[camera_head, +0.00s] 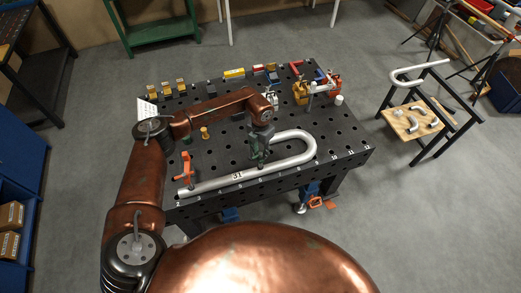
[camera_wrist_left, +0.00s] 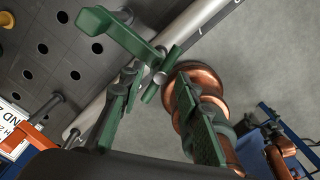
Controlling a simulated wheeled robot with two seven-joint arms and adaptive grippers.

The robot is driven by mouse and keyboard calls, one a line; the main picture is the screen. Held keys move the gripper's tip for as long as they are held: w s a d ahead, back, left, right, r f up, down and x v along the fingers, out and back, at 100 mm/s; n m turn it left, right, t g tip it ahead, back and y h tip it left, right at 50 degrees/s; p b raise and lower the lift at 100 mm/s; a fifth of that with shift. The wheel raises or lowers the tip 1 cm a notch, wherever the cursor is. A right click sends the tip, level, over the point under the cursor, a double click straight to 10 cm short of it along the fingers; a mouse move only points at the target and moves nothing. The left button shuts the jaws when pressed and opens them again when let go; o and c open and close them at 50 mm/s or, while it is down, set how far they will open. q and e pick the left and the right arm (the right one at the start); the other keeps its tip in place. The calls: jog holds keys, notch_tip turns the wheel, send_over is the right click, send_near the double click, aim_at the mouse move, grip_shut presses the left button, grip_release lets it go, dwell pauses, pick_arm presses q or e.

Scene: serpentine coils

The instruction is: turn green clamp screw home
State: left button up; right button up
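The green clamp (camera_wrist_left: 122,34) shows in the left wrist view at the top, its arm reaching over the silver bent tube (camera_wrist_left: 185,35). A short green bar with a metal end, apparently its screw handle (camera_wrist_left: 156,86), lies just beyond my fingertips. My left gripper (camera_wrist_left: 160,100) has green fingers standing apart, with no object visibly pinched between them. In the head view, my left gripper (camera_head: 258,152) points down at the tube (camera_head: 285,160) near mid-table. There the clamp merges with the fingers, and contact with the screw cannot be told. My right gripper is not seen.
An orange clamp (camera_head: 185,170) stands at the tube's left end on the dark perforated table (camera_head: 330,147). Yellow clamps (camera_head: 300,92) and small blocks line the back edge. A side stand (camera_head: 412,122) with another bent tube is at right; grey floor lies between.

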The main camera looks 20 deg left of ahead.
pick_arm(q)
jog(key=shift+f, duration=0.2)
jog(key=shift+c, duration=0.3)
grip_shut()
